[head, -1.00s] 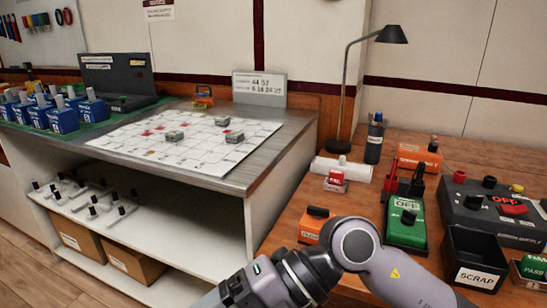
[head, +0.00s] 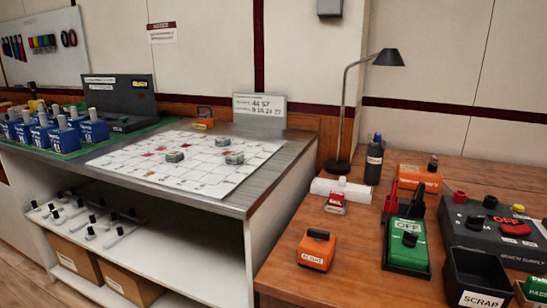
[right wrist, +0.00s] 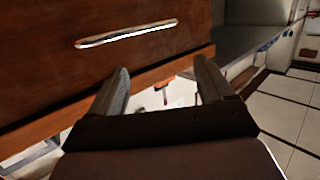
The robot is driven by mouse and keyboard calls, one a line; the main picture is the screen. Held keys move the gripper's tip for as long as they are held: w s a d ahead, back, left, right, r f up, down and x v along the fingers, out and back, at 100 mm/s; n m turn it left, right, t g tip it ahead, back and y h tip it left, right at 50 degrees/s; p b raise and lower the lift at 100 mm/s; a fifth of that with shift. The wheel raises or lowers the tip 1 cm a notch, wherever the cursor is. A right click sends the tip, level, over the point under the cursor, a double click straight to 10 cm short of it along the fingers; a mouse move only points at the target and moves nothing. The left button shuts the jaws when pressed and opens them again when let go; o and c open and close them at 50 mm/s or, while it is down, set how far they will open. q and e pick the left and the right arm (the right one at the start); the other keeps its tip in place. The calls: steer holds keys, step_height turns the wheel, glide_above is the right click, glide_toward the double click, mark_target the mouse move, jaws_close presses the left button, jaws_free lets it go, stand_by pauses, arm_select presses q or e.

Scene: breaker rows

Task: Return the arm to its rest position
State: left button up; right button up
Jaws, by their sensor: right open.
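My right gripper (right wrist: 160,85) shows in the right wrist view with its two fingers spread apart. Nothing is between the fingertips. It is beside a brown wooden drawer front (right wrist: 110,60) with a long metal handle (right wrist: 127,34). The gripper does not touch the handle. Neither of my arms shows in the head view now. My left gripper is not in any view.
A wooden bench (head: 350,240) holds an orange device (head: 316,250), a green device (head: 406,246), a scrap bin (head: 477,280) and a lamp (head: 388,58). A grid board (head: 190,185) with several small blocks lies on the counter at left.

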steer(key=s+d+f+m+g+h, duration=0.1)
steer(key=s+d+f+g, duration=0.15)
steer(key=s+f, duration=0.3)
steer(key=s+d+f+m+g+h, duration=0.1)
steer(key=s+d+f+g, duration=0.15)
steer(key=s+f, duration=0.3)
step_height(320, 180, up, 12)
steer(key=p, duration=1.5)
steer(key=shift+w+d+r+n, duration=0.25)
steer(key=shift+w+d+n, duration=0.05)
steer(key=shift+w, duration=0.15)
